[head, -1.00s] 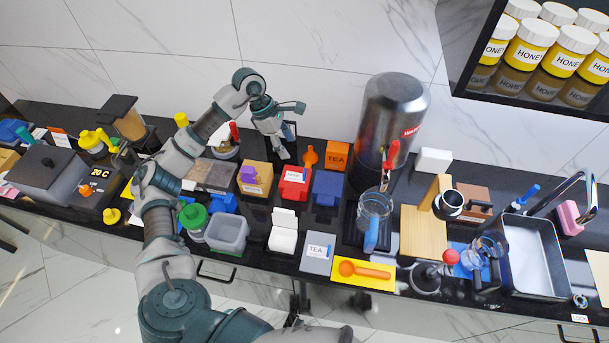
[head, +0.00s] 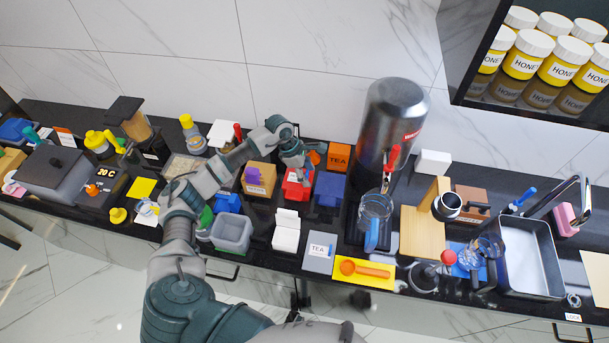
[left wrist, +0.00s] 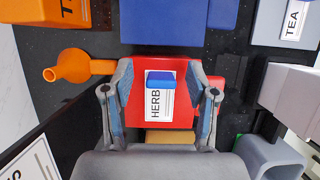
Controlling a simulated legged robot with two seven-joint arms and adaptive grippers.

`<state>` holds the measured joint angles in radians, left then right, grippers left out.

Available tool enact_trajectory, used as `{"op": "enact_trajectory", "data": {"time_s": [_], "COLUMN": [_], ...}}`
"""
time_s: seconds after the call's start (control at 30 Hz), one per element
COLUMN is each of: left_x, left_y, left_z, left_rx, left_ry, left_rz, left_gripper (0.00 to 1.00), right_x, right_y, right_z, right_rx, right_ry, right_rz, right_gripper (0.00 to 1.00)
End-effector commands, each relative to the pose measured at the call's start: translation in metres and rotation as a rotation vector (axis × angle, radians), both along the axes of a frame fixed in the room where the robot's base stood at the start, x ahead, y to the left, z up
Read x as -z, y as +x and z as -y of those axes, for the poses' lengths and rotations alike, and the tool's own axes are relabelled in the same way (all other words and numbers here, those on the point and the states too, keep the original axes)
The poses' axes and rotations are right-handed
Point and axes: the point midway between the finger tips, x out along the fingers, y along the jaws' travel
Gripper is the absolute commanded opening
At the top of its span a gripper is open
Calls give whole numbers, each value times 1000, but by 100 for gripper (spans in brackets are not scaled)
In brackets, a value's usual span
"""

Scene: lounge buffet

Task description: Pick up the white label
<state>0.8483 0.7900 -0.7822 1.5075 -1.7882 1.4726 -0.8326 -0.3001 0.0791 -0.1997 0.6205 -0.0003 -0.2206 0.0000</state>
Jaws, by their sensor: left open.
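A white label (left wrist: 153,108) reading "HERB" lies on the red box (left wrist: 183,112) in the left wrist view. A small blue tab (left wrist: 160,78) sits on the label. In the head view the red box (head: 297,190) stands in the middle of the counter, and my gripper largely hides its label. My left gripper (head: 303,168) is over this box. In the left wrist view its open fingers (left wrist: 160,85) are on either side of the label, apart from it, with nothing held. I cannot tell the exact height. My right gripper is not in view.
A blue box (head: 329,189) stands right of the red box, and a tan box (head: 259,180) stands left. An orange bottle-shaped thing (left wrist: 80,66) and an orange TEA box (head: 339,156) are behind. A white box (head: 286,232) is in front. A metal dispenser (head: 393,125) stands further right.

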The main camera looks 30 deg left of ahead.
Motion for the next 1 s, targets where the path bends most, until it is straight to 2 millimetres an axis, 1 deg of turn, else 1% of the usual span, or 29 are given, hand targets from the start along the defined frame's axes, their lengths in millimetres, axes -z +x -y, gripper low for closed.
{"op": "enact_trajectory", "data": {"time_s": [0.17, 0.27, 0.3, 0.33, 0.37, 0.57, 0.6, 0.77, 0.8, 0.87, 1.0], "left_x": [1, 1, 1, 0, 0, 0, -1, -4, -8, -16, -45], "left_y": [0, 0, 0, 0, 0, 0, 0, 1, 1, 1, 1], "left_z": [0, 0, 0, 0, 1, 3, 3, 4, 4, 4, 3], "left_rx": [0, 0, 0, 0, 0, 1, 1, 2, 3, 3, 2], "left_ry": [0, 0, 0, 0, 1, 0, 0, -2, -2, -2, 0], "left_rz": [1, 0, 0, 0, 1, 2, 2, 4, 5, 5, 6], "left_gripper": [58, 36, 26, 18, 15, 15, 12, 11, 8, 8, 8], "right_x": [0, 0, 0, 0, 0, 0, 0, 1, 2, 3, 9], "right_y": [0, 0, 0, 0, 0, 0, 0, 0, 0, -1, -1], "right_z": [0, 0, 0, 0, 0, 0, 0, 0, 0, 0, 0], "right_rx": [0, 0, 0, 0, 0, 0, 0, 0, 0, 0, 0], "right_ry": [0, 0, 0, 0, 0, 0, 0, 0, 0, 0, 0], "right_rz": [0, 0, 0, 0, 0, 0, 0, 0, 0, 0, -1], "right_gripper": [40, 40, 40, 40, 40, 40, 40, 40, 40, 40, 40]}}
